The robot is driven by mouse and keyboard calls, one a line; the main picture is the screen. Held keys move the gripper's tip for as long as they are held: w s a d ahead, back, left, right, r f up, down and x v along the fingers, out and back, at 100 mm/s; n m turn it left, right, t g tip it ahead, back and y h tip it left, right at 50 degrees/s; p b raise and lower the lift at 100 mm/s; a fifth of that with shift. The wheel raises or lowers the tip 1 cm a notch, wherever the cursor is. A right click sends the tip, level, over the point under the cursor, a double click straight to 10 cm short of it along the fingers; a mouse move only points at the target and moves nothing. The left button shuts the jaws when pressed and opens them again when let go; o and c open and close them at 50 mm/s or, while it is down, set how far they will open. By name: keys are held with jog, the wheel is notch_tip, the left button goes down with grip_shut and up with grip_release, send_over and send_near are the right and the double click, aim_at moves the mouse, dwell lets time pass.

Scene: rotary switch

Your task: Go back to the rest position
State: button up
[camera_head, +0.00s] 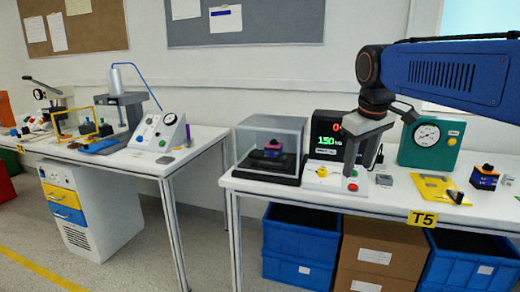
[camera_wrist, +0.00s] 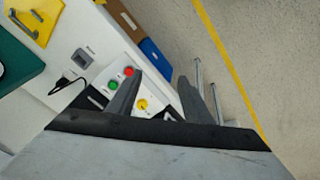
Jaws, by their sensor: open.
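A control unit with a lit display (camera_head: 327,128) stands on the right-hand table. Its sloped front panel carries a yellow rotary knob (camera_head: 322,171), with red and green buttons to the right. In the wrist view, the yellow knob (camera_wrist: 142,104) shows between my fingers, nearer the left one, and the green button (camera_wrist: 113,84) and red button (camera_wrist: 129,71) lie left of that finger. My gripper (camera_head: 358,163) hangs pointing down in front of the unit's right side, open and empty. The head view does not clearly show its gap to the panel.
A clear case on a black base (camera_head: 270,143) stands left of the unit. A green gauge box (camera_head: 431,142) and a yellow plate (camera_head: 440,188) are to the right. Blue bins (camera_head: 300,235) and a cardboard box (camera_head: 381,255) sit under the table. Open floor shows between the tables.

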jog(key=s+d+f+m, duration=0.1)
jog(key=s+f+m, duration=0.1)
jog(key=s+f, duration=0.8)
jog(key=s+d+f+m+t, duration=0.1)
jog(key=s+d+f+m, duration=0.1)
jog(key=s+f, duration=0.9)
jog(key=s+m, duration=0.1)
jog(key=s, duration=0.1)
jog(key=shift+s+f, duration=0.3)
jog(key=shift+s, duration=0.1)
